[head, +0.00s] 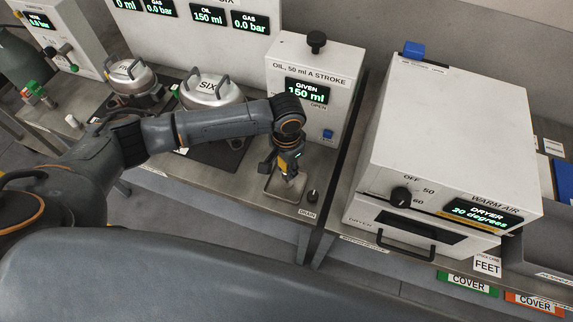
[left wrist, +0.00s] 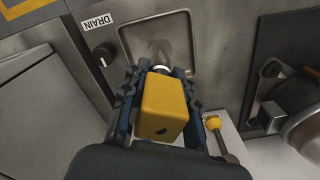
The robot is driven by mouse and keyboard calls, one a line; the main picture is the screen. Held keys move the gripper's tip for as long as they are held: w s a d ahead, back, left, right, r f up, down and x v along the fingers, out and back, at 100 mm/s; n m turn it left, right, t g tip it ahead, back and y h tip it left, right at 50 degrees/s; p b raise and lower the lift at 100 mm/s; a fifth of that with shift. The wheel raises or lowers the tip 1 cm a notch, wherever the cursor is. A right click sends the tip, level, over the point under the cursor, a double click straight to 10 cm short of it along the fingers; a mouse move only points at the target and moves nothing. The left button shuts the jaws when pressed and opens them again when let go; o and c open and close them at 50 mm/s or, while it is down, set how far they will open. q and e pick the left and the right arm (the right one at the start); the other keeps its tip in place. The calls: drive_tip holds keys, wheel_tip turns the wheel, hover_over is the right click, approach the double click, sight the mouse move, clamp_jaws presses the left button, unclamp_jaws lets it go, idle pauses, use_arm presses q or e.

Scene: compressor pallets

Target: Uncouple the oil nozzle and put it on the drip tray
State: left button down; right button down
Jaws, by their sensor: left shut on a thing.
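The oil nozzle shows in the left wrist view as a yellow block (left wrist: 165,105) with a pale metal tip at its far end. My left gripper (left wrist: 158,80) is shut on it, with a dark finger on each side. In the head view my left gripper (head: 284,176) points down in front of the oil dispenser (head: 335,72), and the nozzle is mostly hidden there. The drip tray (head: 269,193) is a shallow metal tray just below. It also shows in the left wrist view (left wrist: 188,24), beyond the nozzle tip. Whether the nozzle touches the tray I cannot tell. My right gripper is out of view.
A black drain knob (head: 312,196) stands right of the tray. The oil display reads 150 ml. A white dryer (head: 450,130) stands to the right across a gap. Lidded metal pots (head: 212,91) stand left, behind my arm. A small yellow-ended part (left wrist: 213,123) lies near my gripper.

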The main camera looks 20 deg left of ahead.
sight(286, 173)
use_arm(q)
drive_tip(key=shift+f+b, duration=0.3)
drive_tip(key=shift+f, duration=1.2)
drive_tip(key=c, duration=0.9)
unclamp_jaws()
drive_tip(key=shift+c, duration=0.2)
wheel_tip(286, 173, up, 12)
drive_tip(key=shift+d+f, duration=0.1)
